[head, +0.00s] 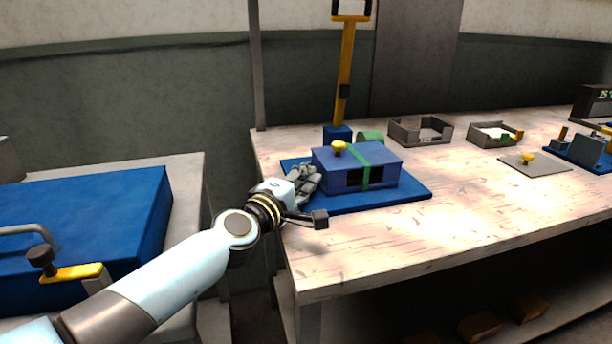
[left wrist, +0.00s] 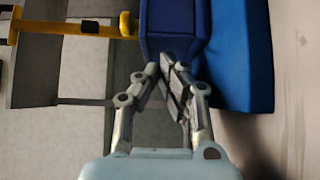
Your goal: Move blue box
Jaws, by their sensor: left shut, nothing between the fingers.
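A blue box (head: 330,174) with a green band, a yellow knob on top and dark openings in its front sits on a flat blue mat (head: 415,190) near the table's left end. My left gripper (head: 312,178) is at the box's left end. Its fingers hide part of that end and of the mat. In the left wrist view, the fingertips (left wrist: 166,66) are together with nothing between them. They are right at the end of the blue box (left wrist: 175,22); I cannot tell whether they touch it. My right gripper is not in view.
A yellow-handled lever (head: 345,70) on a blue base stands behind the box. Grey trays (head: 420,140) and a grey plate with a yellow knob (head: 535,165) lie to the right. The front of the table (head: 470,215) is clear. A large blue case (head: 90,210) is at left.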

